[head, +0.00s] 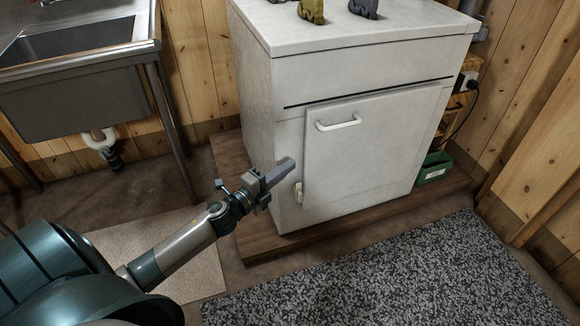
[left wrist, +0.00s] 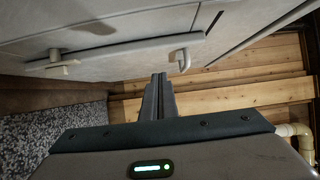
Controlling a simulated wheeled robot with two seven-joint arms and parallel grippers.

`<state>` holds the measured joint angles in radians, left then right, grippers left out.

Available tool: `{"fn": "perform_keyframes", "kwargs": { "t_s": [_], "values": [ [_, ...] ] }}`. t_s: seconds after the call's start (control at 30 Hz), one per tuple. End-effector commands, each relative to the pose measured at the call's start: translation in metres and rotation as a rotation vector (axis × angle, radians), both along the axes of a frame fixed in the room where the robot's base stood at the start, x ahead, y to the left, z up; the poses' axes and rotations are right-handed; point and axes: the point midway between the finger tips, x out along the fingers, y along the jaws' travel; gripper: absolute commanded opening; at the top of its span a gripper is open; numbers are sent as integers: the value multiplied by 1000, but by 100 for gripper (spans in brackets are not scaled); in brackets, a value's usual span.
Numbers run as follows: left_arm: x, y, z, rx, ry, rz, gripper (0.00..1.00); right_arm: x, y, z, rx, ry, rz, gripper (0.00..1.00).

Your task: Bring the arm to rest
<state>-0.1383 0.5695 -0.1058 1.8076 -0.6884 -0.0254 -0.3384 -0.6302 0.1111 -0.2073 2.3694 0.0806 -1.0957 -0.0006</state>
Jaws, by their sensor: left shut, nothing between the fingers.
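My left arm comes in from the lower left in the head view. Its left gripper (head: 284,168) is shut and empty, in front of the lower left part of the white cabinet (head: 258,110). The shut fingers also show in the left wrist view (left wrist: 159,82), pointing along the cabinet front. The cabinet door (head: 375,150) looks closed or nearly so, with a white handle (head: 338,123) near its top. A small latch (head: 298,192) sits at the door's left edge, just beyond the gripper. I cannot tell whether the gripper touches the cabinet. My right gripper is not in view.
A metal sink (head: 75,60) on legs stands at the left. The cabinet stands on a wooden plinth (head: 300,243). A speckled grey rug (head: 400,280) and a beige mat (head: 190,265) lie on the floor. A green box (head: 433,168) is at the right. Small figures (head: 311,11) stand on top.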

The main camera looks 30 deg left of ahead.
Motion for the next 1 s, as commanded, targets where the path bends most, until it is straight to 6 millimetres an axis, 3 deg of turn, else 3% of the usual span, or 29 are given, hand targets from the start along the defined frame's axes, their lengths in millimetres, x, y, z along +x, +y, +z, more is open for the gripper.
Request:
{"fn": "perform_keyframes", "kwargs": {
  "t_s": [0.47,0.67,0.87,1.0],
  "values": [
    [0,0,0,-2,0,1,0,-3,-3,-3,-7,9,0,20],
    [-12,-9,-12,-90,40,37,0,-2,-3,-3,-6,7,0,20],
    [-57,-37,-50,-392,200,173,0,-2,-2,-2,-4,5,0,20],
    [-116,-73,-93,-691,408,318,0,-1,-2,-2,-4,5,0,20]
  ]
}}
